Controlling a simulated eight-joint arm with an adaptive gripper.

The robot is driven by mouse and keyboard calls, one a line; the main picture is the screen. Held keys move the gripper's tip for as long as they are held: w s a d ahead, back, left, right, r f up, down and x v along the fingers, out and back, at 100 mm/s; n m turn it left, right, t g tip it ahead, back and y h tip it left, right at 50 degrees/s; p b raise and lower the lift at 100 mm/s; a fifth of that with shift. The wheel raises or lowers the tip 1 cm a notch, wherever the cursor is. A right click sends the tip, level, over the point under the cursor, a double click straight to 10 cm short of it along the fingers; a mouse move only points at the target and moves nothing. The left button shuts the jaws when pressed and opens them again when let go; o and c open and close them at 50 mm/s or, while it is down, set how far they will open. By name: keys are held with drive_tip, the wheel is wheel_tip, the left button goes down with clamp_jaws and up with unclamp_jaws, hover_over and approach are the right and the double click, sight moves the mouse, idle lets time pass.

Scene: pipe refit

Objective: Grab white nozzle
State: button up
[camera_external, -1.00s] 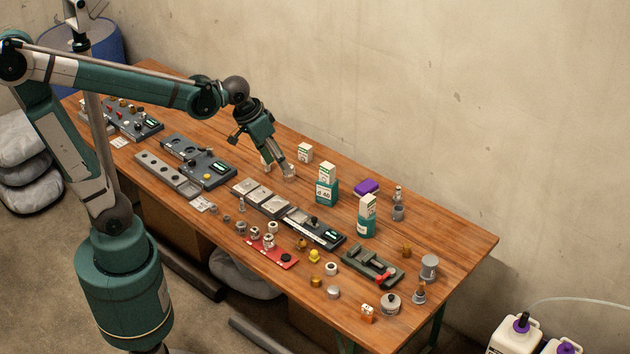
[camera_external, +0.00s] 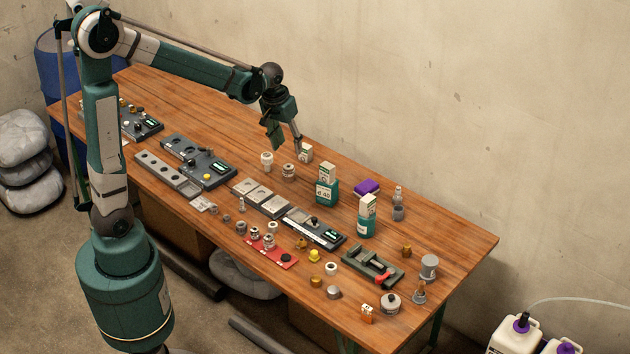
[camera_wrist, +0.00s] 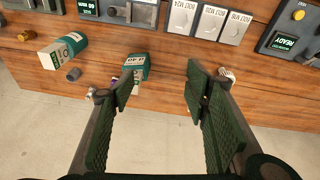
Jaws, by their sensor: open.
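A small white nozzle-like piece (camera_external: 267,160) stands on the table near the far edge in the external view. My gripper (camera_external: 287,148) is open and empty, above and slightly behind these two pieces. In the wrist view the spread fingers of my gripper (camera_wrist: 158,85) point toward the table edge, with nothing between them. A small ribbed pale piece (camera_wrist: 227,73) shows beside the right fingertip; I cannot tell which of the two it is. The other is not clearly visible there.
Grey plates (camera_external: 260,198) lie in front. The wooden table (camera_external: 210,120) is clear at the back left.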

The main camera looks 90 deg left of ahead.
sight(267, 155)
drive_tip(key=s+a+f+n, duration=0.1)
drive_tip(key=s+a+f, duration=0.2)
drive_tip(key=a+f, duration=0.2)
drive_tip(key=s+a+f+n+g+h, duration=0.1)
drive_tip(key=s+a+f+n, duration=0.1)
drive_tip(key=a+f, duration=0.4)
drive_tip(key=s+a+f+n+g+b, duration=0.1)
drive_tip(key=a+f, duration=0.5)
drive_tip(key=a, duration=0.6)
drive_tip(key=shift+s+a+f+n, duration=0.15)
drive_tip(key=shift+s+n, duration=0.2)
drive_tip(key=shift+s, duration=0.3)
drive_tip(key=shift+s+a+f+n, duration=0.1)
drive_tip(key=shift+s+n, duration=0.25)
drive_tip(key=shift+s, duration=0.3)
drive_tip(key=shift+f, duration=1.3)
drive_tip(key=shift+f+b, duration=0.15)
drive_tip(key=shift+b, duration=0.15)
drive_tip(key=shift+f+b, duration=0.4)
drive_tip(key=shift+f, duration=2.05)
drive_tip(key=c, duration=0.9)
